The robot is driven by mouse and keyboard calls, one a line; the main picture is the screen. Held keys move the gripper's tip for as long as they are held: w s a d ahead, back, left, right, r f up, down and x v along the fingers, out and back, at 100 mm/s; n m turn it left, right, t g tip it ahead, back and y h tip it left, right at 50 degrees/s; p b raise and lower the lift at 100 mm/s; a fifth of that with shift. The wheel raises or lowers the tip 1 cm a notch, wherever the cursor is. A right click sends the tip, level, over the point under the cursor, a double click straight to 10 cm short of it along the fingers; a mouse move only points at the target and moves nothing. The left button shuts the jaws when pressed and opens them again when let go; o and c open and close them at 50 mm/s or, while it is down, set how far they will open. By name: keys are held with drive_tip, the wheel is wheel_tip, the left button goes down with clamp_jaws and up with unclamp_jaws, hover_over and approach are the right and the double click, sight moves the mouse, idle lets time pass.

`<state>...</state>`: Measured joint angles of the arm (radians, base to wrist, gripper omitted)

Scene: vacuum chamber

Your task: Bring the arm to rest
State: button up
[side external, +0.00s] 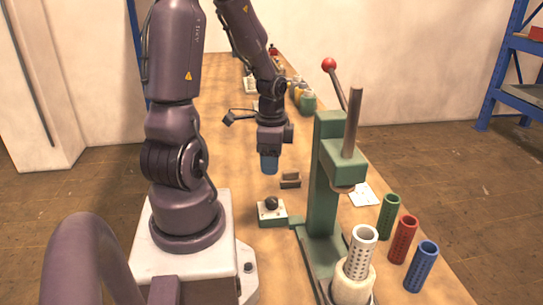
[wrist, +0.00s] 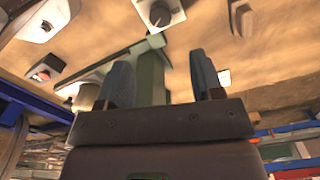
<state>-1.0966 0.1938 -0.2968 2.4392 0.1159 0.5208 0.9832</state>
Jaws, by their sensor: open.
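My arm stands on a white base (side external: 190,255) and reaches over the wooden bench. My gripper (side external: 269,168) points down above the bench, left of the green press and apart from it. In the wrist view its two blue-grey fingers (wrist: 162,78) are spread with nothing held between them. The green press (side external: 325,185) stands to the right in the side view, and part of it shows behind the fingers in the wrist view (wrist: 150,72).
A box with a black knob (side external: 271,210) and a small dark block (side external: 290,180) lie below my gripper. A white perforated cylinder (side external: 362,250) stands at the press. Green (side external: 388,217), red (side external: 403,240) and blue (side external: 421,267) cylinders stand to its right.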

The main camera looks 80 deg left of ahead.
drive_tip(key=shift+r, duration=0.25)
idle(0.3)
drive_tip(key=w+d+r+n+t, duration=0.2)
drive_tip(key=d+r+t, duration=0.3)
drive_tip(key=d+r, duration=1.3)
drive_tip(key=shift+d+r+n+t, duration=0.25)
drive_tip(key=shift+n+t, duration=0.05)
drive_tip(key=shift+n, duration=0.3)
